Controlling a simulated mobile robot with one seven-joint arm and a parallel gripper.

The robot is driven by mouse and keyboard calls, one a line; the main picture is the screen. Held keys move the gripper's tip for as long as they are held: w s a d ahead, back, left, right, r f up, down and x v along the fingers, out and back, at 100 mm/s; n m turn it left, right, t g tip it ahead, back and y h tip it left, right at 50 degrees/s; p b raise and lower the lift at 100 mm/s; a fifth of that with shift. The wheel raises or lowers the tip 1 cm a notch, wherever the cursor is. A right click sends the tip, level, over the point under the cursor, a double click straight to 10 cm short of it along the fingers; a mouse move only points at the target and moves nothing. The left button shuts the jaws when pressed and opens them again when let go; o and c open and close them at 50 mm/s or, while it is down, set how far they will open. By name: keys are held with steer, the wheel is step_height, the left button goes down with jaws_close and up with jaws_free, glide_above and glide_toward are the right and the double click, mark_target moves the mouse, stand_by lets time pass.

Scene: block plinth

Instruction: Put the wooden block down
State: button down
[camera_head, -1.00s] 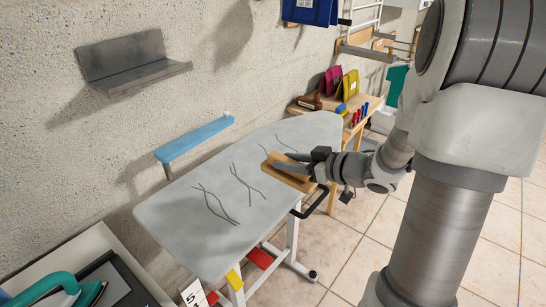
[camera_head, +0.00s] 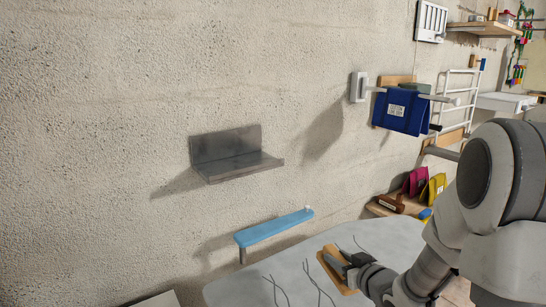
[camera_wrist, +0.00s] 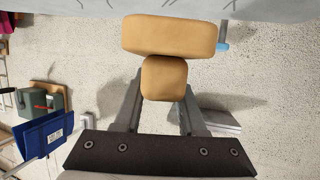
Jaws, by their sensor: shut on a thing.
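The wooden block (camera_head: 332,272) is light brown and is held over the near right part of the grey-topped board (camera_head: 243,290). My gripper (camera_head: 348,265) is shut on it. In the wrist view the block (camera_wrist: 170,35) shows as a wide bar with a smaller handle piece below it in the picture, and the two fingers of my gripper (camera_wrist: 164,85) close on that handle. The board's surface (camera_wrist: 120,8) lies along the top edge of that view. I cannot tell whether the block touches the board.
A blue ledge (camera_head: 275,228) and a grey metal shelf (camera_head: 240,166) are fixed to the wall behind the board. A blue bag (camera_head: 402,111) hangs further right. Pink and yellow bags (camera_head: 433,188) stand on a wooden shelf beyond the board. Dark wavy lines mark the board.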

mark_target(328, 247)
steer(key=shift+w+a+f+m+h+p, duration=0.3)
steer(key=shift+a+f+m+h+p, duration=0.2)
steer(key=shift+a+f+m+h, duration=0.15)
steer(key=shift+a+f+m+h+p, duration=0.2)
steer(key=shift+f+h, duration=0.1)
steer(key=shift+f, duration=0.1)
steer(key=shift+a+f+m+h+p, duration=0.1)
steer(key=shift+f+m+h+p, duration=0.05)
steer(key=shift+f+h, duration=0.15)
steer(key=shift+s+a+f+m+t+h+p, duration=0.1)
steer(key=shift+s+f+m+h+p, duration=0.15)
steer(key=shift+f, duration=0.3)
steer(key=shift+s+a+f+m+t+h+p, duration=0.1)
steer(key=shift+s+f+m+h, duration=0.2)
steer(key=shift+f+h, duration=0.15)
steer(key=shift+s+a+f+m+t+h+p, duration=0.1)
steer(key=shift+s+f+m+h+p, duration=0.15)
steer(key=shift+f, duration=0.35)
steer(key=shift+w+d, duration=0.1)
steer(key=w+r, duration=0.1)
steer(key=r, duration=0.1)
steer(key=w+r, duration=0.2)
steer(key=r, duration=0.1)
steer(key=w+r, duration=0.2)
steer(key=shift+r, duration=0.55)
steer(key=shift+d, duration=0.2)
